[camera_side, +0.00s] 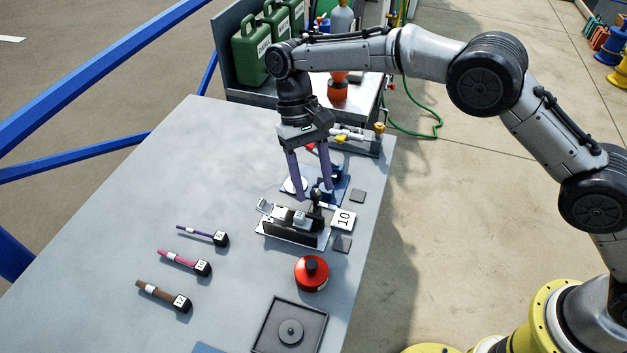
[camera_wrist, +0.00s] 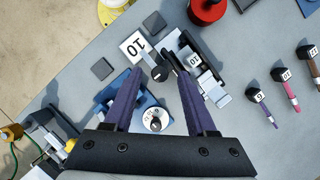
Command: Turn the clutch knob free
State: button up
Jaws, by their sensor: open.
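My gripper (camera_side: 316,194) points down with its two purple fingers spread. A small black knob (camera_wrist: 160,73), which seems to be the clutch knob, is between and just beyond the fingertips in the wrist view. I cannot tell whether either finger touches it. The knob joins a black and silver clutch block (camera_wrist: 196,62), which also shows on its pale plate in the side view (camera_side: 294,231). A white card marked 10 (camera_side: 343,219) lies beside it. Behind the fingers is a blue fixture (camera_wrist: 108,92) with a white disc (camera_wrist: 155,119), partly hidden by my gripper.
Three black-ended tools, purple (camera_side: 203,234), pink (camera_side: 187,262) and brown (camera_side: 166,294), lie at the left. A red round pot (camera_side: 311,276) and a dark square tray (camera_side: 267,337) are nearer the front. Green cans (camera_side: 251,50) stand at the back.

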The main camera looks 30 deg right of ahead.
jog(key=v, duration=0.7)
jog(key=shift+r, duration=0.1)
dwell(0.4)
jog(key=s+d+r+m+t+y, duration=0.1)
jog(key=s+d+r+t, duration=0.1)
jog(key=d+r, duration=0.6)
jog(key=s+d+r+m+t+y, duration=0.1)
jog(key=s+d+r, duration=0.3)
jog(key=r, duration=0.7)
jog(key=s+d+r+t, duration=0.2)
jog(key=s+d+r, duration=0.25)
jog(key=d, duration=0.25)
jog(key=s+d+f+t+h, duration=0.1)
jog(key=s+d+t, duration=0.15)
jog(key=s, duration=0.35)
jog(key=s+d+f+t, duration=0.1)
jog(key=s+d+f, duration=0.1)
jog(key=s+d, duration=0.35)
jog(key=s+f+n+t, duration=0.1)
jog(key=s+f, duration=0.3)
jog(key=f, duration=0.2)
jog(key=s+d+f+h, duration=0.1)
jog(key=s+f, duration=0.2)
jog(key=f, duration=0.3)
jog(key=shift+s+d+f+n+t, duration=0.25)
jog(key=shift+s+f+n+t, duration=0.05)
jog(key=shift+s+n+t, duration=0.1)
